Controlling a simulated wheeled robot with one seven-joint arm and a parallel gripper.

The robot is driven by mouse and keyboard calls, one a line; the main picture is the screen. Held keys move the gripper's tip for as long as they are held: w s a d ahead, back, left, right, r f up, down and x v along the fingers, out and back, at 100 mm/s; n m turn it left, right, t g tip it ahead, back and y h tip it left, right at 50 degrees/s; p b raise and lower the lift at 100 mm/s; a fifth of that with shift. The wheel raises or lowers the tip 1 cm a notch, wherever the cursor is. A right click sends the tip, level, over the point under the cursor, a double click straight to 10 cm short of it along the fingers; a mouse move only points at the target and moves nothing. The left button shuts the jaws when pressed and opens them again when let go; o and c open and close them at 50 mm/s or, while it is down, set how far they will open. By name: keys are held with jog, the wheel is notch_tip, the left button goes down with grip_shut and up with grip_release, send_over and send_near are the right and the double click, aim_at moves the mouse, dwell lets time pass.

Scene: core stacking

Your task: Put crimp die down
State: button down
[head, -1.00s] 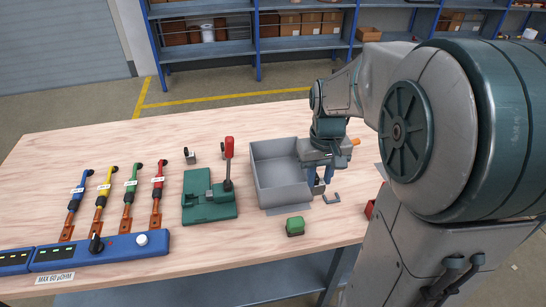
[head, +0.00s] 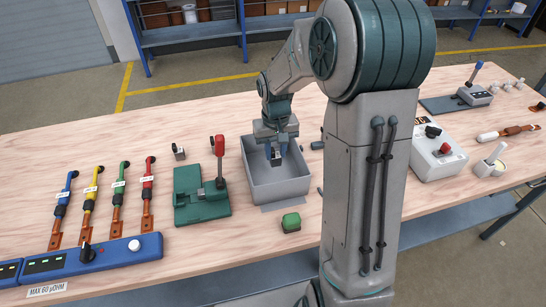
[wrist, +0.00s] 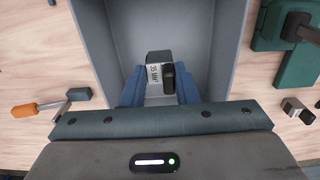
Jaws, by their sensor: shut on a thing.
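My gripper (head: 275,158) points down over the open grey bin (head: 285,193) on the wooden table. In the wrist view its blue fingers (wrist: 160,90) are shut on a small grey crimp die (wrist: 155,57) with a white label and a dark part on its right side. The die is inside the outline of the bin (wrist: 205,30), above its floor. The gap between die and floor is hard to judge. The head view shows the fingers inside the bin opening, with the die mostly hidden.
A green press (head: 202,195) with a red-handled lever stands left of the bin. A similar small grey block (head: 179,153) lies behind it. A green block (head: 291,222) sits in front of the bin. An orange-handled tool (wrist: 40,108) lies beside the bin.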

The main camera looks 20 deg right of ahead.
aim_at(273, 160)
jog(key=shift+w+a+f, duration=0.25)
jog(key=shift+w+f, duration=0.1)
jog(key=shift+w, duration=0.1)
jog(key=shift+f+p, duration=0.4)
jog(key=shift+f, duration=1.55)
jog(key=shift+f, duration=0.15)
jog(key=c, duration=1.1)
grip_release()
